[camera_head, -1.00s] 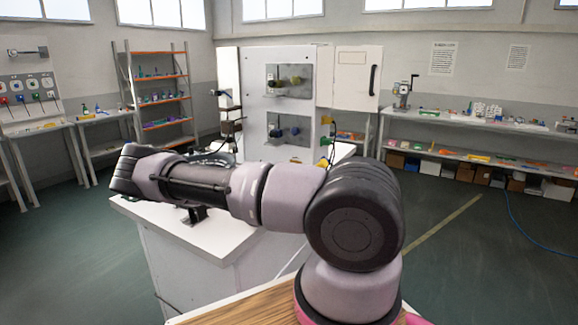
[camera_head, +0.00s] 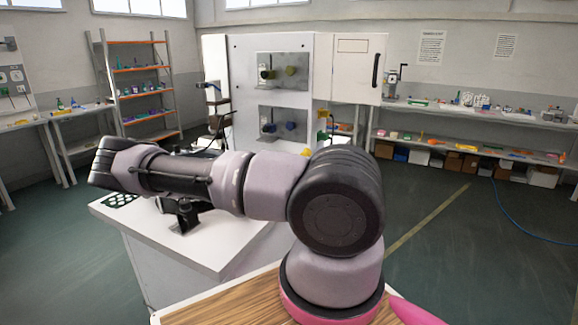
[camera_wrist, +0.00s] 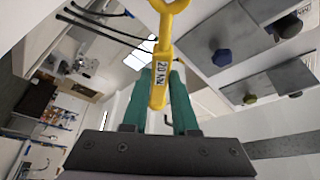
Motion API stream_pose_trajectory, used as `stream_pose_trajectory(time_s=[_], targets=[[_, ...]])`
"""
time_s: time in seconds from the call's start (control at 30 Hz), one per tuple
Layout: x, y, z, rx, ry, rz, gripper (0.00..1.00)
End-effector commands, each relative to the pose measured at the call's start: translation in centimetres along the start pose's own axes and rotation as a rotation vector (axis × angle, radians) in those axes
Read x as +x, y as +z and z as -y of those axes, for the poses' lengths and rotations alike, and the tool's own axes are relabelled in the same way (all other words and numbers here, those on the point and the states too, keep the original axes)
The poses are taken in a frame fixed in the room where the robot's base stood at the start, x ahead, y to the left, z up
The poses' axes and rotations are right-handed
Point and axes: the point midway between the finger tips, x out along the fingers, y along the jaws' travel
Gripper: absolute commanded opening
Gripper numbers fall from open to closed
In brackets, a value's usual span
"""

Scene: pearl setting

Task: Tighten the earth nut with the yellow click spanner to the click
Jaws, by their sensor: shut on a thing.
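The yellow click spanner (camera_wrist: 159,92), marked 20 Nm, is in the wrist view, its ring-shaped head at the top edge and partly cut off. My gripper (camera_wrist: 161,74) has green fingers shut on its handle. A blue faceted knob (camera_wrist: 222,58) and an olive one (camera_wrist: 249,98) show on grey panels to the right, apart from the spanner. In the head view the white cabinet (camera_head: 243,90) carries an olive knob (camera_head: 291,71) above a blue one (camera_head: 291,126). I cannot tell which fitting is the earth nut. My gripper is hidden in the head view.
A white worktop (camera_head: 222,249) with a black bracket (camera_head: 184,214) stands below my arm. The cabinet's white door (camera_head: 357,70) stands to the right of its panels. A long bench (camera_head: 470,115) is at the right wall and an orange shelf rack (camera_head: 139,90) at the left.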

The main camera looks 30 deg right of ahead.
Motion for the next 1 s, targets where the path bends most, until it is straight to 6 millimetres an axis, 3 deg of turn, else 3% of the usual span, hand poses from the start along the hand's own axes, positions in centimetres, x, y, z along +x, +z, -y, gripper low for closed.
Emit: stream_pose_trajectory(time_s=[0.17,0.7,1.0], targets=[[0.3,0.2,0.0,0.001,-0.001,0.002,0.00],[4.9,2.1,0.0,0.001,-0.001,0.001,0.00],[5.3,2.3,0.1,0.001,-0.002,0.003,0.00]])
